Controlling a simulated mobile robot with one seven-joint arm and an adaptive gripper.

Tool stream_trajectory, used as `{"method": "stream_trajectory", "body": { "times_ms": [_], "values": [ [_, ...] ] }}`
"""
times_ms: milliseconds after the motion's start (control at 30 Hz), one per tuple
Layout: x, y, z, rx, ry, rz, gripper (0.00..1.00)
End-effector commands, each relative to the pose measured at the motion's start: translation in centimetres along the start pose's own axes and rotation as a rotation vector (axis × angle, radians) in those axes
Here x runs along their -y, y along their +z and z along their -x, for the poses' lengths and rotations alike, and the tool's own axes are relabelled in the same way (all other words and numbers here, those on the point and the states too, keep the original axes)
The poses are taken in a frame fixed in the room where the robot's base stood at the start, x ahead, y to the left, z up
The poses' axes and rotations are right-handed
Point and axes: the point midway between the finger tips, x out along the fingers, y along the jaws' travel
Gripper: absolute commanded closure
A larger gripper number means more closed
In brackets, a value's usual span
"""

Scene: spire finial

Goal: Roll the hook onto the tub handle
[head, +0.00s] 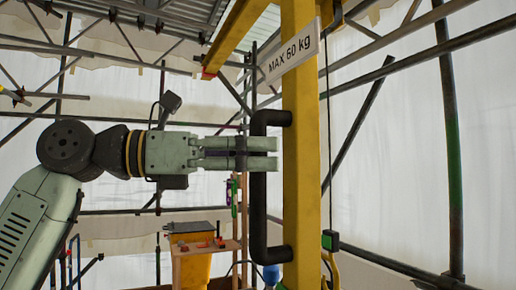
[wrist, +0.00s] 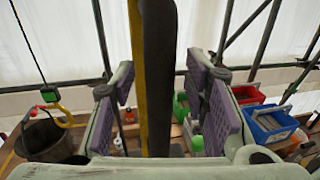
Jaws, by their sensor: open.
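My gripper (head: 276,153) is open at the upper part of a black bar handle (head: 259,207) on the yellow post (head: 302,190). In the wrist view the black bar (wrist: 158,80) stands upright between the purple finger pads, with gaps on both sides. I cannot tell whether the hook touches the tub's handle. In the head view the green block (head: 330,240) hangs right of the post.
A sign reading MAX 60 kg (head: 292,53) is on the post. Scaffold poles (head: 448,120) stand around. Blue (wrist: 268,124) and red (wrist: 247,95) bins sit on wooden planks at the right of the wrist view. A wooden stand (head: 205,246) is behind my arm.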

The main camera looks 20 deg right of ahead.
Motion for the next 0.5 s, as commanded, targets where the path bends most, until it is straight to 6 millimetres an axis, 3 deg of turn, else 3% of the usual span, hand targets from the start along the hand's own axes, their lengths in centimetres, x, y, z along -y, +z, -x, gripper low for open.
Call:
{"method": "stream_trajectory", "body": {
  "times_ms": [367,500],
  "values": [
    [-0.02,-0.04,-0.7,0.001,0.001,0.001,0.59],
    [-0.01,-0.03,-0.68,0.001,0.0,0.0,0.67]
  ]
}}
